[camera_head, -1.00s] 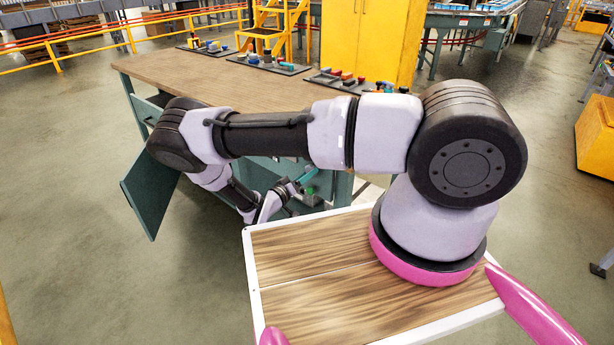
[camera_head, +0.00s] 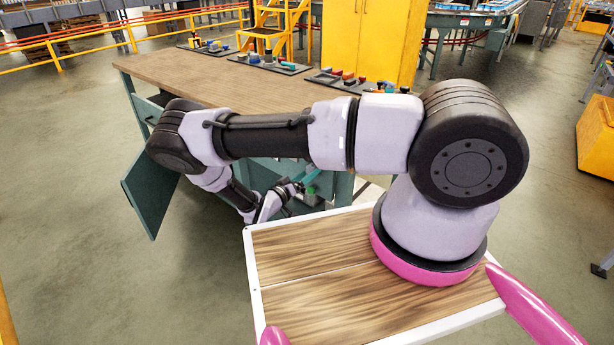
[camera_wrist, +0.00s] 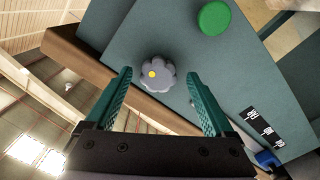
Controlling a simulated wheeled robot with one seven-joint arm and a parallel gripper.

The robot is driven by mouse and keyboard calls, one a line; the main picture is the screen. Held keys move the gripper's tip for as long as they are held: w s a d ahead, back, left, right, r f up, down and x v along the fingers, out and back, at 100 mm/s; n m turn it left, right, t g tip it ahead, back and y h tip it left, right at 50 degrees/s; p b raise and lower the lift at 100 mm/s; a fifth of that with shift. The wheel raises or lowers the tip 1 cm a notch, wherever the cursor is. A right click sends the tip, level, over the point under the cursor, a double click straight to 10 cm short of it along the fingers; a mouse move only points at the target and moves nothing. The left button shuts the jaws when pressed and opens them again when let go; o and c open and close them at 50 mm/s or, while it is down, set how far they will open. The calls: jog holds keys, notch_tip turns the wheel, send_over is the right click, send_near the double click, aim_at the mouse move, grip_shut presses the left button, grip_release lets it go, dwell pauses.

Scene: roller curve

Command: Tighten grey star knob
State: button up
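The grey star knob (camera_wrist: 156,74) has a lobed rim and a yellow dot left of its middle. It sits on a grey-green panel (camera_wrist: 215,75) in the wrist view. My gripper (camera_wrist: 160,85) is open, with one teal finger on each side of the knob in the picture. Gaps show between the knob and both fingers, and I cannot tell how far the fingertips are from the panel. In the head view my gripper (camera_head: 300,184) is low at the workbench's near side, and the knob cannot be made out there.
A green round button (camera_wrist: 214,18) and a black label (camera_wrist: 264,127) are on the panel near the knob. A blue part (camera_wrist: 267,159) shows at lower right. The workbench (camera_head: 215,80) has an open door (camera_head: 150,195) at its left. Trays of parts (camera_head: 268,64) line its far edge.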

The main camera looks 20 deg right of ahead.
jog(key=v, duration=1)
jog(key=shift+s+a, duration=0.2)
jog(key=shift+a, duration=0.1)
jog(key=s+d+r+m+g+y, duration=0.1)
jog(key=d+r+g+y, duration=0.2)
jog(key=r, duration=0.8)
jog(key=s+d+r+m+g+y, duration=0.15)
jog(key=r+g+y, duration=0.3)
jog(key=r, duration=0.75)
jog(key=s+d+r+m+g+y, duration=0.1)
jog(key=d+r+g+y, duration=0.2)
jog(key=r, duration=0.8)
jog(key=s+d+r+n+t+y, duration=0.1)
jog(key=s+r+t+y, duration=0.2)
jog(key=s+r, duration=0.5)
jog(key=s+d+r+n+t+y, duration=0.2)
jog(key=s+r, duration=0.6)
jog(key=r, duration=0.5)
jog(key=shift+d+r+t+y, duration=0.3)
jog(key=shift+t+y, duration=0.25)
jog(key=shift+t, duration=0.5)
jog(key=shift+c, duration=0.3)
